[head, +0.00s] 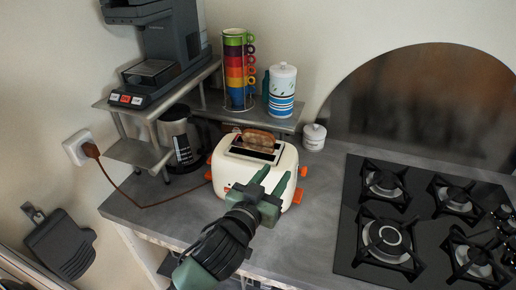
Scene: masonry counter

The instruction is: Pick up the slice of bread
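A browned slice of bread (258,138) sticks up from the rear slot of the cream toaster (224,177) on the counter. The toaster's front slot looks dark and empty. My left gripper (275,172), with green fingers, is in front of the toaster and below the bread in the picture. Its two fingers are apart with nothing visible between them. It covers part of the toaster's front, and I cannot tell if it touches it. My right gripper is not in view.
Behind the toaster, a metal shelf (212,108) holds a coffee machine (172,45), stacked coloured mugs (236,70) and a striped canister (282,92). A glass coffee pot (180,140) stands left of the toaster. A gas hob (410,225) lies right. The counter (312,215) between is clear.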

